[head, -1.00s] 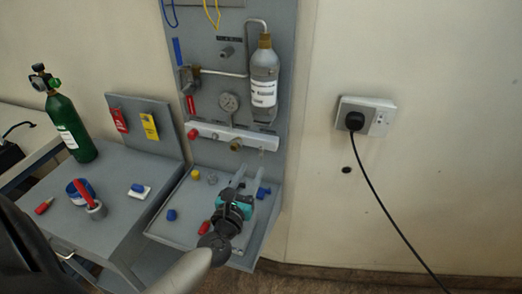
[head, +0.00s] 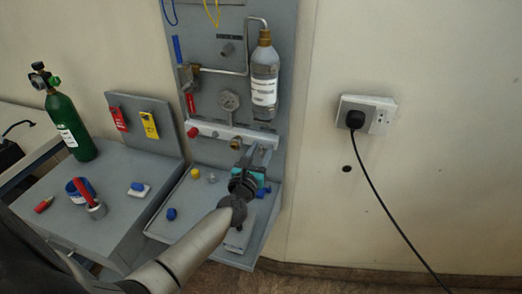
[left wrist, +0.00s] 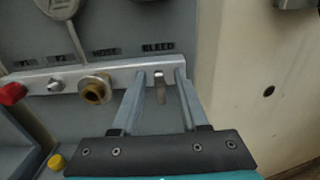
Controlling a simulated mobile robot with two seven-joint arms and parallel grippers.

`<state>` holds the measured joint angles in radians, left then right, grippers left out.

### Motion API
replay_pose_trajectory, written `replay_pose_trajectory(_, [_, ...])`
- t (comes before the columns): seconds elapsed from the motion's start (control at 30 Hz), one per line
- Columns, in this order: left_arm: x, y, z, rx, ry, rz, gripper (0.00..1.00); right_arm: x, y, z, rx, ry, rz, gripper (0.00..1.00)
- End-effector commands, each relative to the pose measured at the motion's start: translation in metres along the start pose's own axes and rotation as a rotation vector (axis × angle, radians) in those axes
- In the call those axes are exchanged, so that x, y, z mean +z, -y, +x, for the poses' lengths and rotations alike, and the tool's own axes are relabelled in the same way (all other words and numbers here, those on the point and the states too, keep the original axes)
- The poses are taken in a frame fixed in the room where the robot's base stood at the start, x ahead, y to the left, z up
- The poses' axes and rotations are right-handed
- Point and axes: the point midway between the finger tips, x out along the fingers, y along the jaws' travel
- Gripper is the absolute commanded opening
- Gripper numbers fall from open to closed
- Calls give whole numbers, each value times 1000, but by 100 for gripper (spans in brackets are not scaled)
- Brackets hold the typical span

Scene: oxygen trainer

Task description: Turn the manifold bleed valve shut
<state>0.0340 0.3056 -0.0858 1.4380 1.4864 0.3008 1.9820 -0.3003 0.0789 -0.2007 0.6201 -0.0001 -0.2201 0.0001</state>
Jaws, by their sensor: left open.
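The manifold (head: 212,131) is a pale horizontal bar on the grey upright panel; it also crosses the left wrist view (left wrist: 118,70). The bleed valve (left wrist: 160,88) is a small metal lever hanging downward below the BLEED label (left wrist: 158,48). My left gripper (left wrist: 162,76) is open, with one finger on each side of the lever and visible gaps between. In the head view the left gripper (head: 260,152) points up at the manifold's right end and largely hides the valve. My right gripper is not in view.
Left of the valve on the manifold are a brass fitting (left wrist: 95,89) and a red knob (left wrist: 12,93). A gauge (head: 229,101) and a grey bottle (head: 264,76) are above. A shelf (head: 185,225) with small loose caps lies below. A green cylinder (head: 70,125) stands left.

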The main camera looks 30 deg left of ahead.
Motion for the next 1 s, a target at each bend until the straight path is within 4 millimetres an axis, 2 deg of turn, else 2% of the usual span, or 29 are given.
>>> replay_pose_trajectory(0.03, [0, 0, 0, 0, 0, 0, 44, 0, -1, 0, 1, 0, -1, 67])
replay_pose_trajectory(0.43, [0, 0, 0, 0, 0, 1, 0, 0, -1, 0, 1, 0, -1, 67])
replay_pose_trajectory(1.0, [0, 0, 0, 0, 0, 14, 0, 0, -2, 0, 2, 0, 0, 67])
